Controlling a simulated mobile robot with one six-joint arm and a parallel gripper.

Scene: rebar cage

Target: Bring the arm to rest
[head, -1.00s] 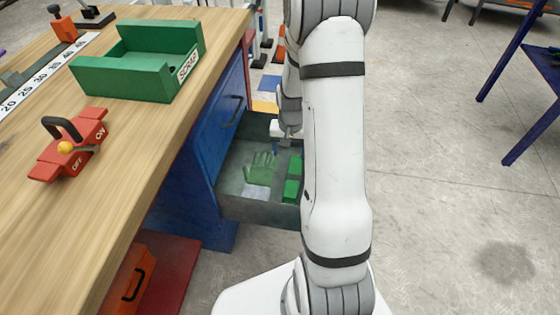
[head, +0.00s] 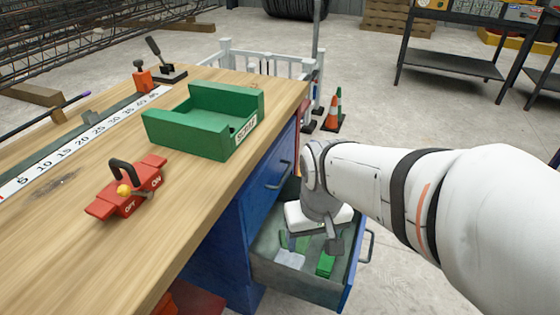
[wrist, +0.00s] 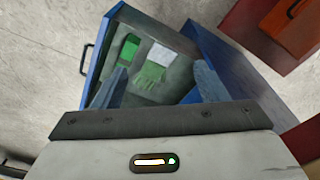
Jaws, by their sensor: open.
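My arm reaches in from the right in the head view, and its wrist hangs over the open blue drawer (head: 300,278). My gripper (head: 334,244) points down above the drawer. In the wrist view my gripper (wrist: 162,68) has its two grey fingers wide apart with nothing between them. The glove is mostly hidden by my wrist in the head view.
The wooden workbench (head: 80,240) carries a green scrap bin (head: 190,135), a red ON/OFF switch (head: 128,190) and a measuring strip (head: 70,150). Traffic cones (head: 333,112) stand behind. A dark shelf (head: 450,65) is at the back right. Floor between is clear.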

